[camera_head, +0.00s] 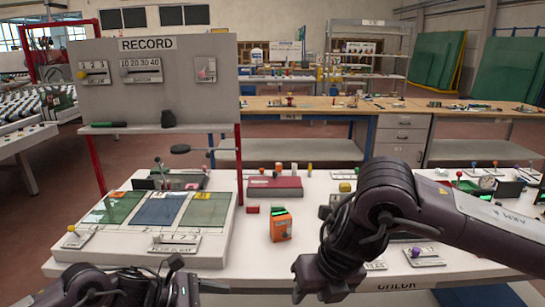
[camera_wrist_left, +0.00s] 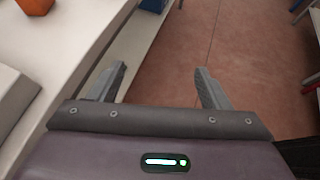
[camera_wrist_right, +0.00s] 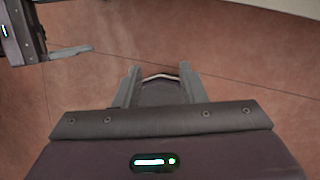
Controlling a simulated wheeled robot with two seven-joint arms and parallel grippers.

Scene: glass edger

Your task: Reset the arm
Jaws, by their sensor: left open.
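My right arm reaches in from the right over the white table (camera_head: 330,240). Its gripper (camera_head: 308,284) points down at the table's front edge in the head view. In the left wrist view my left gripper (camera_wrist_left: 161,76) is open and empty over the reddish floor, beside the table edge. One of its fingers shows at the right wrist view's upper left.
An orange box-like device (camera_head: 281,225) stands on the table behind my right gripper. A panel of coloured plates (camera_head: 157,208) lies at the left, below the RECORD board (camera_head: 192,95). A red block (camera_head: 274,187) lies farther back. Gauges and small parts crowd the table's right.

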